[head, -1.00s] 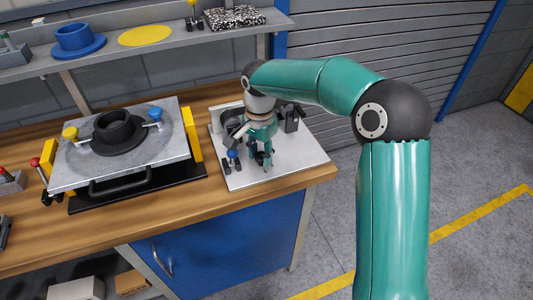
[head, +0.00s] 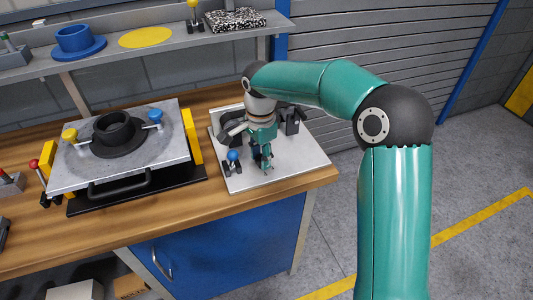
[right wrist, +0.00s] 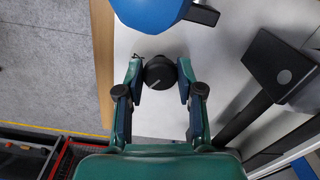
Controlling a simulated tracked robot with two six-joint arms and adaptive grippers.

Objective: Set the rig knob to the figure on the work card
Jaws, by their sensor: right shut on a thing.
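The rig is a pale plate (head: 298,160) at the right end of the wooden bench, with dark fixtures on it. My right gripper (head: 266,163) points down over the front part of this plate. In the right wrist view, its two fingers (right wrist: 160,76) are shut on a black round knob (right wrist: 159,71), one on each side. A light mark shows on the knob, too small to read. The knob is hidden behind the gripper in the head view. I cannot make out a work card or its figure. My left gripper is not in view.
A blue ball-topped clamp (head: 233,156) stands close to the gripper on the plate. To the left is a grey pallet (head: 75,172) with a black ring, and yellow blocks (head: 193,136) beside it. A shelf (head: 170,48) runs above the bench.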

